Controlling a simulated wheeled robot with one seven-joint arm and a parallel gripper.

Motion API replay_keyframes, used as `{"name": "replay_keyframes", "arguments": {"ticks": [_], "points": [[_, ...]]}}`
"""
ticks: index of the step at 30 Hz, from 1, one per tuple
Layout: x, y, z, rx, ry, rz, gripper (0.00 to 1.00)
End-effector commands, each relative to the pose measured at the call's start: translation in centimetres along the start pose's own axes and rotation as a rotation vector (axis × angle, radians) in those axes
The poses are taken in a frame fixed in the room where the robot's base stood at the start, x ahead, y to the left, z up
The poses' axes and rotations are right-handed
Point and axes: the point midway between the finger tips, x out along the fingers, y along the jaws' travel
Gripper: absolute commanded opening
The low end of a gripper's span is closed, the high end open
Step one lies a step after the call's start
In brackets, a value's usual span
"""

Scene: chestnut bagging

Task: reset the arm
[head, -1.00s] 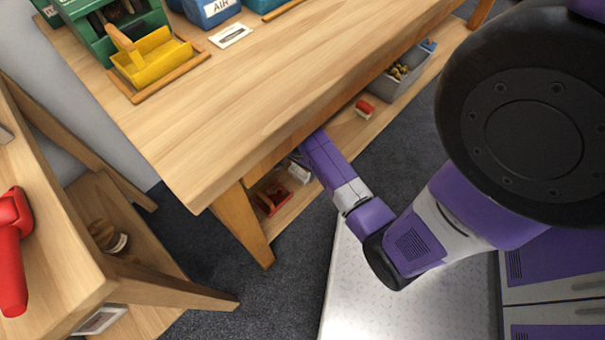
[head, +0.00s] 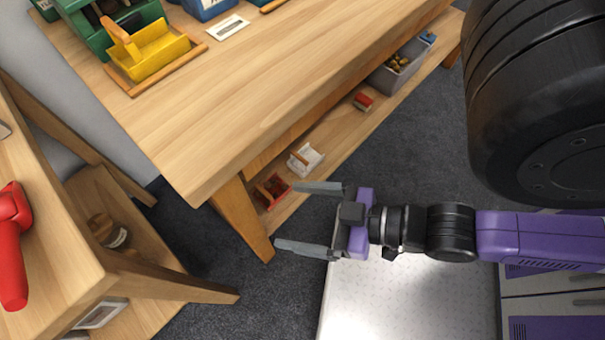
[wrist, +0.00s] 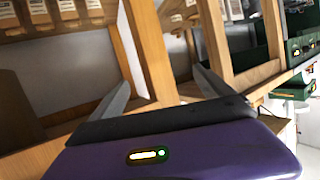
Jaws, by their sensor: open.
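My gripper (head: 306,218) is open and empty in the head view. Its two grey fingers point left, in front of the workbench's near leg and above the dark floor. The purple and black arm stretches from the right edge to the gripper, over my pale base plate. In the wrist view my gripper (wrist: 160,92) shows its two fingers spread wide, with nothing between them. Beyond them are wooden legs and a pale wall.
The workbench (head: 250,110) carries a yellow scoop box (head: 152,52) at its far left. Its lower shelf holds a red tray (head: 271,191), a white box (head: 305,160) and a grey bin (head: 402,70). A side table (head: 50,250) with a red tool (head: 12,245) stands left.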

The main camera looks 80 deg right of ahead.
Motion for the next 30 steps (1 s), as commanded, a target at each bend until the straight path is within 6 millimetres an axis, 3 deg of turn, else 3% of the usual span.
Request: {"name": "replay_keyframes", "arguments": {"ticks": [4, 14, 19, 23, 30], "points": [[-1.6, -0.9, -2.4, -0.057, 0.054, -0.037, 0.91], [-1.7, -1.0, -2.8, -0.065, 0.063, -0.040, 0.91], [-2.1, -1.0, -3.9, -0.064, 0.062, -0.039, 0.91], [-2.9, -1.1, -6.3, -0.063, 0.062, -0.039, 0.91], [-5.2, -1.5, -12.6, -0.063, 0.062, -0.039, 0.91]]}}
